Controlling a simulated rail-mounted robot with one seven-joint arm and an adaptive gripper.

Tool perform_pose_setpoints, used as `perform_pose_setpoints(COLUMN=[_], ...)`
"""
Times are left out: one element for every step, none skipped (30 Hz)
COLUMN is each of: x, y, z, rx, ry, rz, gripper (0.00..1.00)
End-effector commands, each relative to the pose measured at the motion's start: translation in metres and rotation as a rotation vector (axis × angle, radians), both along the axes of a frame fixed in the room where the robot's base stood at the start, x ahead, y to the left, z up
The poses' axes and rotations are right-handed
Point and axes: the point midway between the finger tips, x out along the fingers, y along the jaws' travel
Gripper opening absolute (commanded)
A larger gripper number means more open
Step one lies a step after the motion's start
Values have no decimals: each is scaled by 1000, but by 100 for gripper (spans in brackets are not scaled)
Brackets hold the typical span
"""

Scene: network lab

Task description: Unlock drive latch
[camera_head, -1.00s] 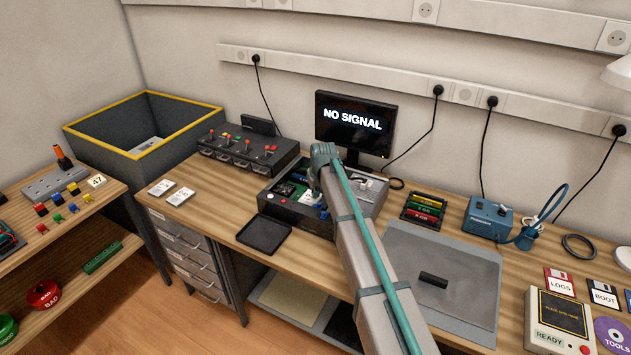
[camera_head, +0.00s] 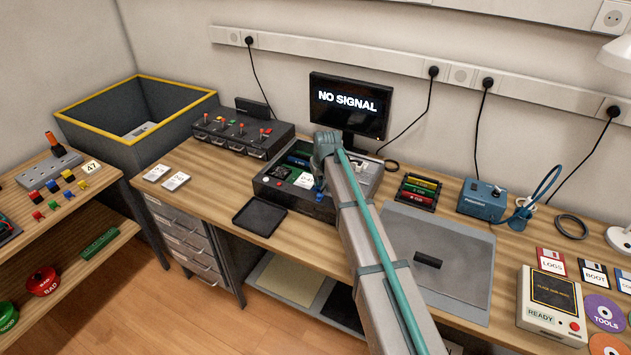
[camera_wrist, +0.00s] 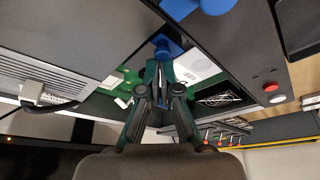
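An open computer case (camera_head: 268,190) stands on the bench below the monitor. Inside it are a green board (camera_wrist: 107,82) and a white-labelled drive (camera_wrist: 195,66). A small blue latch (camera_head: 319,187) stands at the drive's edge; in the wrist view a blue part (camera_wrist: 166,47) lies right at my fingertips. My gripper (camera_wrist: 158,66) points into the case with its fingers close together. Whether the blue part is between the fingertips or only against them is unclear. My arm hides part of the case in the head view.
A second blue part (camera_wrist: 205,5) is at the wrist view's top edge. A cable plug (camera_wrist: 34,93) sits by the case. The monitor (camera_head: 349,105) reads NO SIGNAL. A black tray (camera_head: 260,217), a rack of coloured modules (camera_head: 417,192) and a grey mat (camera_head: 460,285) lie nearby.

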Motion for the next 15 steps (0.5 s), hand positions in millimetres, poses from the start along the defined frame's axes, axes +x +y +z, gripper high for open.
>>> perform_pose_setpoints(x=[-1, -1, -2, -1, -1, 0, 1, 3, 6, 8, 12, 17, 21, 26, 33], y=[-1, -1, -1, -1, -1, -1, 0, 0, 1, 1, 2, 3, 4, 4, 6], z=[-1, -1, -1, -1, -1, -1, -1, 0, 0, 1, 1, 2, 3, 4, 5], rx=[-2, -3, -3, -3, -3, -3, -3, -3, -2, -2, -2, -2, -2, -2, -1], ry=[3, 4, 4, 4, 4, 4, 4, 4, 3, 3, 3, 3, 3, 3, 2], rz=[0, 0, 0, 0, 0, 0, 0, 0, 0, 0, 0, -1, -1, -1, -1], gripper=[0, 0, 0, 0, 0, 0, 0, 0, 0, 0, 0, 0, 0, 0, 0])
